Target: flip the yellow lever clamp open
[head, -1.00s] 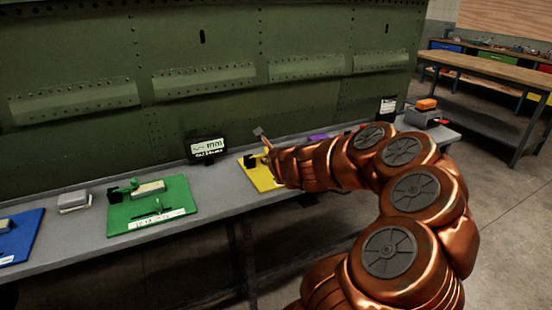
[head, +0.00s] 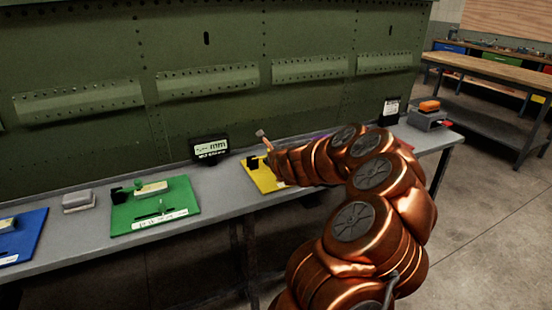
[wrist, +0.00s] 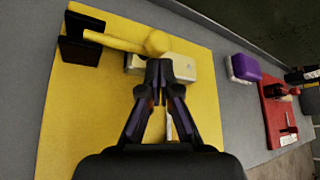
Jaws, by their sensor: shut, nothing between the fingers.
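The yellow lever clamp (wrist: 120,41) shows in the wrist view on a yellow board (wrist: 75,130). Its arm runs from a black bracket (wrist: 80,48) at the upper left to a round yellow knob (wrist: 158,42). The arm lies roughly flat over the board, beside a pale block (wrist: 183,68). My gripper (wrist: 160,64) is shut and empty, its fingertips at the near side of the knob and overlapping the block in view. I cannot tell whether they touch either. In the head view the yellow board (head: 262,180) is partly hidden by my arm, and the fingertips are hidden.
A green board (head: 150,215) and a blue board (head: 25,228) lie to the left on the grey bench. A small display (head: 210,148) stands behind, against the green fuselage panel (head: 90,60). A purple block (wrist: 245,68) and a red board (wrist: 285,115) are to the right.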

